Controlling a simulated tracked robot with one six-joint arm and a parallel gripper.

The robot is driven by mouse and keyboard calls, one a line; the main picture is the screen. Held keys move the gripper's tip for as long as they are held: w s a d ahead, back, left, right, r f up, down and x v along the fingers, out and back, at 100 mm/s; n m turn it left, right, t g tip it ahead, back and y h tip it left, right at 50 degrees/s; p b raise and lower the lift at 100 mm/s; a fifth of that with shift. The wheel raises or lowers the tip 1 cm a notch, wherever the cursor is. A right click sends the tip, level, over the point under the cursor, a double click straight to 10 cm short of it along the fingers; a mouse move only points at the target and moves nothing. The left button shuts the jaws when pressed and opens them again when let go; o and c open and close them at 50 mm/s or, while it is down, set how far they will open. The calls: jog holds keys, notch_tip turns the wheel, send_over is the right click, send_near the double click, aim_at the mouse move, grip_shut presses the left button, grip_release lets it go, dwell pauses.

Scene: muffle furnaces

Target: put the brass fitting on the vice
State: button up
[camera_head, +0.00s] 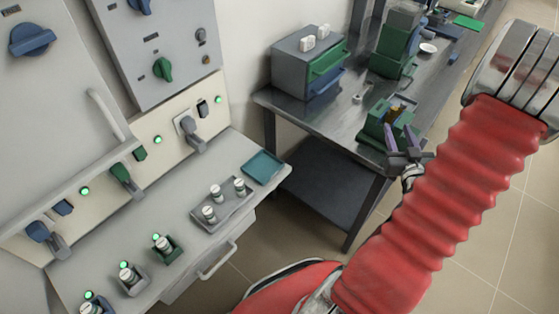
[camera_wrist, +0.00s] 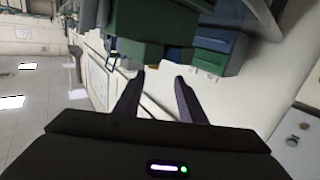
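The green vice (camera_head: 372,126) stands on the metal bench near its front edge. A small yellow-brown piece that looks like the brass fitting (camera_head: 393,114) shows at the vice's top, between its jaws as far as I can see; how it is seated is too small to tell. My gripper (camera_head: 398,130) is just in front of the vice, on its near side. In the wrist view my gripper (camera_wrist: 159,76) has its two fingers apart with nothing between them. A green body, probably the vice (camera_wrist: 150,22), fills the top of that view.
The metal bench (camera_head: 340,113) also carries a grey drawer cabinet (camera_head: 295,68) with green and blue drawers, a green stacked device (camera_head: 392,50) behind the vice, and a white dish (camera_head: 428,48). At left, the furnace counter (camera_head: 150,215) holds a grey tray (camera_head: 222,207) and a teal tray (camera_head: 264,167).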

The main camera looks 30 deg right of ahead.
jog(key=w+a+r+n+g+y, duration=0.2)
jog(key=w+a+r+g, duration=0.15)
jog(key=w+a, duration=0.35)
jog(key=w+a+r+g+y, duration=0.1)
jog(key=w+a+r, duration=0.15)
jog(key=a, duration=0.25)
jog(key=w+a+r+g, duration=0.1)
jog(key=a+r, duration=0.3)
jog(key=a, duration=0.2)
jog(key=s+a+r+n+g+y, duration=0.1)
jog(key=s+a+r+g+y, duration=0.1)
jog(key=s+a, duration=0.5)
jog(key=s+a+r+n+g+y, duration=0.2)
jog(key=s+a, duration=0.6)
jog(key=a, duration=1)
jog(key=shift+s+r+y, duration=0.25)
jog(key=shift+s+y, duration=0.05)
jog(key=shift+y, duration=0.4)
jog(key=shift+c, duration=0.7)
jog(key=shift+d, duration=0.25)
